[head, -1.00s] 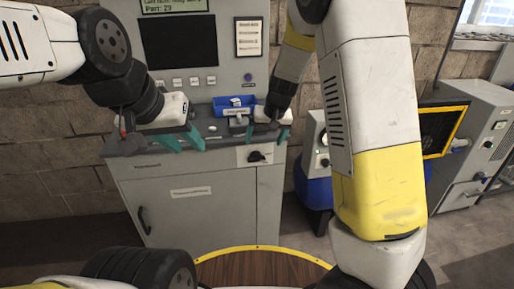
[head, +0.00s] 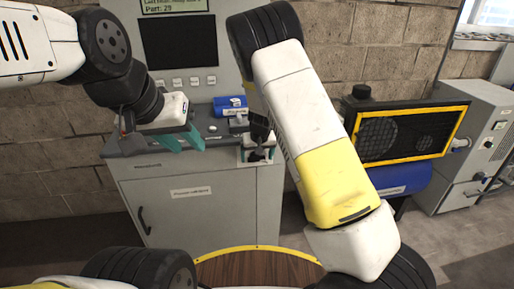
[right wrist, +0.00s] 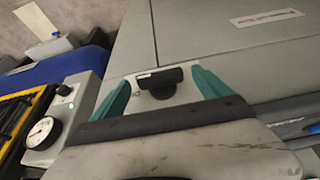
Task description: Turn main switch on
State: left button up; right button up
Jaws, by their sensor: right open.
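The main switch is a black rotary handle on a white plate on the cabinet's front, seen in the right wrist view (right wrist: 160,83). My right gripper (right wrist: 163,79) is open, with its two teal fingers on either side of the handle and gaps between. In the head view my right gripper (head: 257,150) is at the cabinet's upper right, and it hides most of the switch. My left gripper (head: 184,140) is open and empty over the left part of the console ledge.
A gauge (right wrist: 40,133) shows left of my right gripper in the wrist view.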

aim_at(262, 161)
jog(key=shift+c, duration=0.5)
jog(key=c, duration=1.3)
jog(key=shift+o, duration=0.2)
jog(key=shift+d+y, duration=0.15)
jog(key=shift+y, duration=0.15)
jog(key=y, duration=0.1)
jog(key=d+y, duration=0.1)
jog(key=shift+w+m+g+y, duration=0.15)
jog(key=shift+m+g+y, duration=0.15)
jog(key=shift+m+g, duration=0.1)
jog(key=y, duration=0.2)
jog(key=m+y, duration=0.1)
jog(key=y, duration=0.1)
jog(key=d+f+y, duration=0.1)
jog(key=shift+w+y, duration=0.1)
jog(key=shift+y, duration=0.3)
jog(key=y, duration=0.2)
jog(key=m+y, duration=0.1)
jog(key=y, duration=0.1)
jog(key=shift+d+f, duration=0.1)
jog(key=shift+f, duration=0.3)
jog(key=shift+f+m+y, duration=0.2)
jog(key=shift+m+y, duration=0.2)
jog(key=shift+y, duration=0.5)
jog(key=shift+f+m+y, duration=0.2)
jog(key=shift+m+y, duration=0.2)
jog(key=shift+y, duration=0.5)
